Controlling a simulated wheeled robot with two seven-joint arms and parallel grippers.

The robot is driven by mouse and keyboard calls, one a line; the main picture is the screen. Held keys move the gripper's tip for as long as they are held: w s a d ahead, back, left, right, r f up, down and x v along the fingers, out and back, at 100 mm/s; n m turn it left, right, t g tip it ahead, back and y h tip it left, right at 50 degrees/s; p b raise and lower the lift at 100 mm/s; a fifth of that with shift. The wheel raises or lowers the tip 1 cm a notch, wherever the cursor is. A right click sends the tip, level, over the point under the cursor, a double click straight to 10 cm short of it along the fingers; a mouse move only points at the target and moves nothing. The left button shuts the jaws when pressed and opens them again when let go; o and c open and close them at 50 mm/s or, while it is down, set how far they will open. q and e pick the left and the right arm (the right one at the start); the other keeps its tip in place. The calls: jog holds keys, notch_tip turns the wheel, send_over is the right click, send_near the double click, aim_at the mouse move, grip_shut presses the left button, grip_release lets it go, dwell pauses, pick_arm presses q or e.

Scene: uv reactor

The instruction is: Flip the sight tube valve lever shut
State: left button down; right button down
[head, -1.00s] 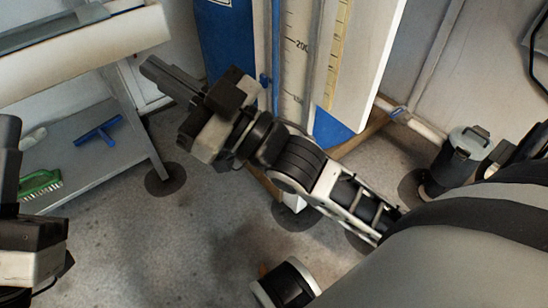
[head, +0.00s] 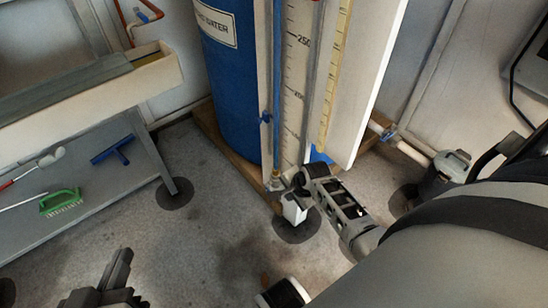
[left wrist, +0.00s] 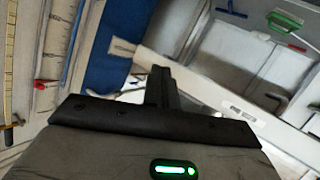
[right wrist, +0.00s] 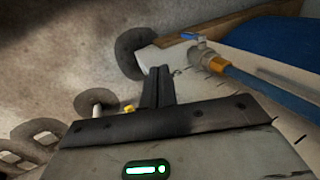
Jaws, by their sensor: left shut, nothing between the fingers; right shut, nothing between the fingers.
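The sight tube (head: 277,95) stands upright beside the scale board in the head view. At its foot is a small valve (head: 275,183); the right wrist view shows it with a brass-coloured fitting (right wrist: 216,64) and a blue lever (right wrist: 190,37). My right gripper (right wrist: 160,85) is shut and empty in its wrist view, apart from the valve, which appears to its right and beyond. In the head view its fingers are hidden behind my right wrist. My left gripper (head: 120,262) is shut and empty at the bottom left; its shut fingers show in its wrist view (left wrist: 160,85).
A blue water tank (head: 232,80) stands on a wooden base (head: 212,125) behind the sight tube. A grey shelf (head: 80,225) with a green brush (head: 61,201) and blue squeegee (head: 112,148) is on the left. A lidded canister (head: 445,175) stands right.

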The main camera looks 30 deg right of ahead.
aim_at(268, 190)
jog(key=shift+f, duration=0.1)
